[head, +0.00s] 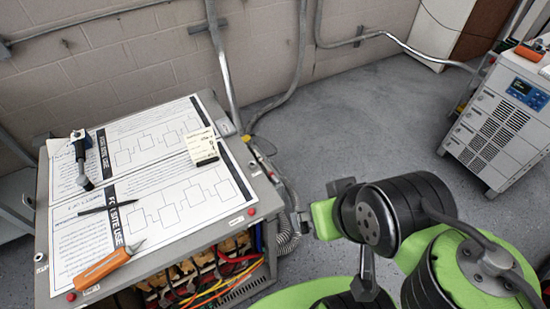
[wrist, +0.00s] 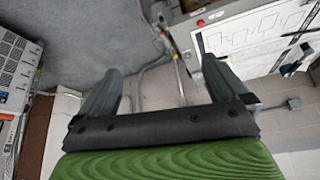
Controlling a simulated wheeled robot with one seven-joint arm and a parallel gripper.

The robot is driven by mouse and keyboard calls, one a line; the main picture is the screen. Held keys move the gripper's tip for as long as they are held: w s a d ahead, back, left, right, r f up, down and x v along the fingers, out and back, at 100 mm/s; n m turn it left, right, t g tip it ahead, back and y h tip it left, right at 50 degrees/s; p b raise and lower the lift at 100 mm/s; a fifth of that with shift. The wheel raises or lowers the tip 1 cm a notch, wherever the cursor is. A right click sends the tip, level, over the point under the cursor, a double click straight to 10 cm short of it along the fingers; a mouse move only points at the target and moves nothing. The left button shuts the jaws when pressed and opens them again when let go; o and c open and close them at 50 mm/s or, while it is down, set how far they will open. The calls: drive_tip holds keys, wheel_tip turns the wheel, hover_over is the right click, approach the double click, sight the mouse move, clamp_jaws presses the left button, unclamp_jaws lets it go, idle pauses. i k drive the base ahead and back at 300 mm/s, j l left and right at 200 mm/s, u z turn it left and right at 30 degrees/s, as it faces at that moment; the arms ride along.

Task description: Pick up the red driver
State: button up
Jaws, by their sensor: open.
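No tool that I can clearly tell as a red driver shows in either view. An orange-handled tool (head: 103,268) with a short pale tip lies at the front left of the paper-covered cabinet top (head: 236,226). A small orange-red item (head: 529,52) sits on the grey machine at the far right, too small to identify. My gripper (wrist: 160,78) is open and empty in the wrist view, its two grey fingers wide apart. It is clear of the cabinet and of these items.
A black tool (head: 80,155) and a thin dark pen-like item (head: 107,205) lie on the printed sheets. Coloured wires (head: 215,278) fill the cabinet's open front. The grey machine (head: 500,125) stands at the right. The floor (head: 360,115) between is clear.

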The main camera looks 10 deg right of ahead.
sight(270, 172)
drive_tip(key=i+l+u, duration=0.15)
drive_tip(key=l+u, duration=0.3)
drive_tip(key=i+l+u, duration=0.15)
drive_tip(key=l+u, duration=1.5)
drive_tip(key=k+l+u, duration=0.15)
drive_tip(key=l+u, duration=0.3)
drive_tip(key=k+l+u, duration=0.15)
drive_tip(key=l+u, duration=0.65)
drive_tip(key=k+l+u, duration=0.2)
drive_tip(key=l+u, duration=0.15)
drive_tip(key=l, duration=0.15)
